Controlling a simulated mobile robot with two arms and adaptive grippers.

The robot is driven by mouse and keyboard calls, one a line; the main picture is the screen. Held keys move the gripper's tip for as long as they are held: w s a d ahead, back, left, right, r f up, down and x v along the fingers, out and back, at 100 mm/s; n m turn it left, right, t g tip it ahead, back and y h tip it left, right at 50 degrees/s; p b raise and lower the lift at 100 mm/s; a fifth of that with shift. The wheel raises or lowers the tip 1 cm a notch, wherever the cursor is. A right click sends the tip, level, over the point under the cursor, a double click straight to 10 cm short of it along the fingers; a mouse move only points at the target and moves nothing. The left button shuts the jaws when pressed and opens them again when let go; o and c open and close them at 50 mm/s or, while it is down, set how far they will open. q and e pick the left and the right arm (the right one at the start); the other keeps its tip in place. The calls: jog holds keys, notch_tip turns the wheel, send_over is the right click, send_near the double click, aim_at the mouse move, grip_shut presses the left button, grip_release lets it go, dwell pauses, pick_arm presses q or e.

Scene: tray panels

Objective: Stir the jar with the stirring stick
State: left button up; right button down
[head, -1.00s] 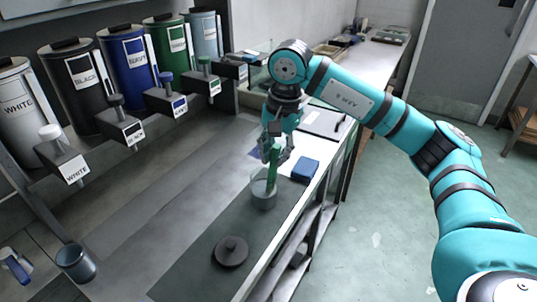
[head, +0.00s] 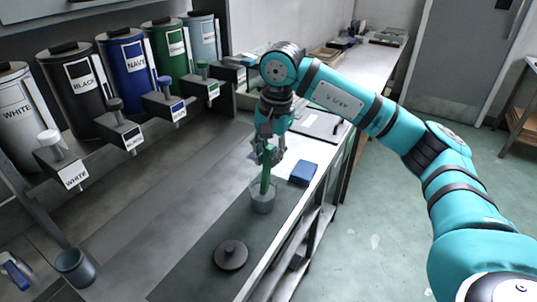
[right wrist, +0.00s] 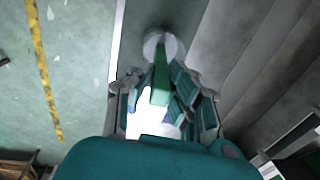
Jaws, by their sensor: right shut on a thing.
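A clear jar (head: 262,203) stands upright on the dark mat of the counter, with greyish contents low inside. My right gripper (head: 268,156) is above the jar, shut on the green stirring stick (head: 266,178). The stick slants down, and its lower end is inside the jar. In the right wrist view the stick (right wrist: 160,84) runs from between the fingers to the round jar (right wrist: 176,46). The stick's tip is hard to make out. My left gripper is not in view.
A dark round lid (head: 230,255) lies on the mat in front of the jar. Labelled paint canisters with taps line the left. A small grey cup (head: 75,267) stands at lower left.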

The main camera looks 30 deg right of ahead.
jog(key=shift+r+p, duration=3.1)
jog(key=shift+r, duration=1.5)
